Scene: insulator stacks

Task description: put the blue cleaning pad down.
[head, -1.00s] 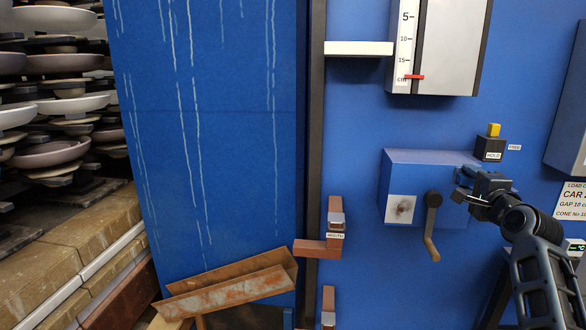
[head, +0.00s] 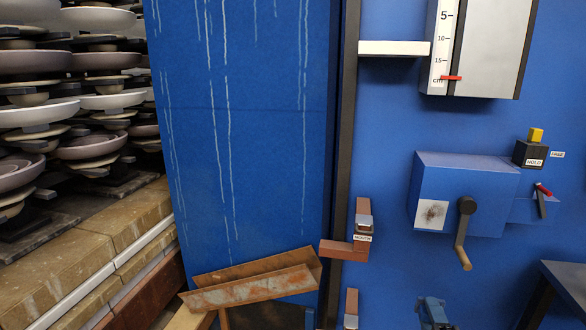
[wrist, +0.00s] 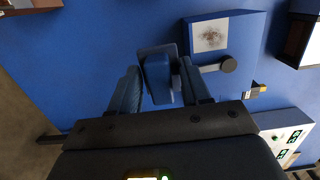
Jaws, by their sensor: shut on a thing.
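The blue cleaning pad (wrist: 158,76) shows in the wrist view as a small dark blue block, held between the two fingers of my gripper (wrist: 160,82). It is tilted a little and sits clear of the blue wall behind it. In the head view, my gripper (head: 434,312) is at the bottom edge, below the crank box, mostly cut off. I cannot separate the pad from the fingers there.
A blue box (head: 465,190) with a smudged white square (head: 432,214) and a crank handle (head: 464,232) juts from the wall. A small side ledge (head: 530,211) holds a red-ended tool (head: 542,200). A dark-legged table (head: 570,282) stands lower right. Rusty channels (head: 255,285) lie lower left.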

